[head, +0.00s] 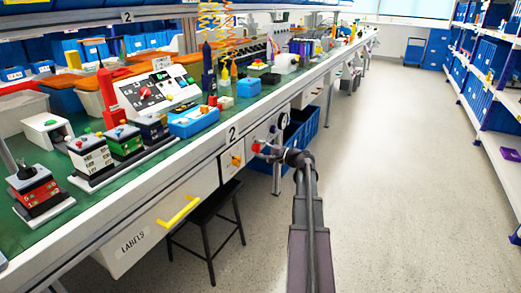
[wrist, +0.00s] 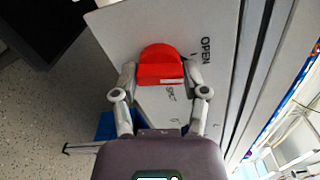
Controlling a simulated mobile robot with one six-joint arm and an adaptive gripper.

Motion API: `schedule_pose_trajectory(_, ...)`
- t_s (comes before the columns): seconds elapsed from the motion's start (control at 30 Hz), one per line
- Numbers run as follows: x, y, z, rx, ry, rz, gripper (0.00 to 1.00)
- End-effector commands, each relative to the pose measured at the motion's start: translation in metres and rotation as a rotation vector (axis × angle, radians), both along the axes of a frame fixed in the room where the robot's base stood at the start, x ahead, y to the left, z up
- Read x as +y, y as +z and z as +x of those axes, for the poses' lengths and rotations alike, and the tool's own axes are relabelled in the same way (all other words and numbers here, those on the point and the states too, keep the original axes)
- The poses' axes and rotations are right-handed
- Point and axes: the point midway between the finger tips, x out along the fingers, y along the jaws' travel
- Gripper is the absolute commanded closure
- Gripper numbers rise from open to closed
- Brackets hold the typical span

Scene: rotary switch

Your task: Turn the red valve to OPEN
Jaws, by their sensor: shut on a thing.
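The red valve (wrist: 160,62) is a rounded red knob on a pale panel (wrist: 118,22) in the wrist view. It also shows small in the head view (head: 256,147), on the bench front. My gripper (wrist: 160,74) is shut on it, with one finger on each side; it also shows in the head view (head: 266,150). The word OPEN (wrist: 205,50) stands to the right of the valve. A white mark (wrist: 171,82) is at the valve's lower edge. A smaller label below it is too small to read surely.
Below are a black stool (head: 205,215) and blue bins (head: 303,125). The aisle floor (head: 400,190) is clear.

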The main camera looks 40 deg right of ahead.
Motion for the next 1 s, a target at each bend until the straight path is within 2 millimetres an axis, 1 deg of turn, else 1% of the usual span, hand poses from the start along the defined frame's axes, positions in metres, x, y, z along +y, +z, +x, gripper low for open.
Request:
schedule_pose_trajectory(0.2, 0.0004, 0.0006, 0.0022, -0.056, 0.0, -0.129, 0.91)
schedule_pose_trajectory(0.4, 0.0004, 0.0007, 0.0021, -0.083, 0.0, -0.194, 0.91)
schedule_pose_trajectory(0.9, 0.0, 0.0007, 0.0016, -0.092, 0.0, -0.215, 0.91)
schedule_pose_trajectory(0.93, 0.0, 0.0006, 0.0016, -0.092, 0.0, -0.215, 0.34)
schedule_pose_trajectory(0.97, -0.0001, 0.0006, 0.0016, -0.092, 0.0, -0.215, 0.25)
schedule_pose_trajectory(1.0, -0.0002, 0.0006, 0.0014, -0.091, -0.001, -0.214, 0.13)
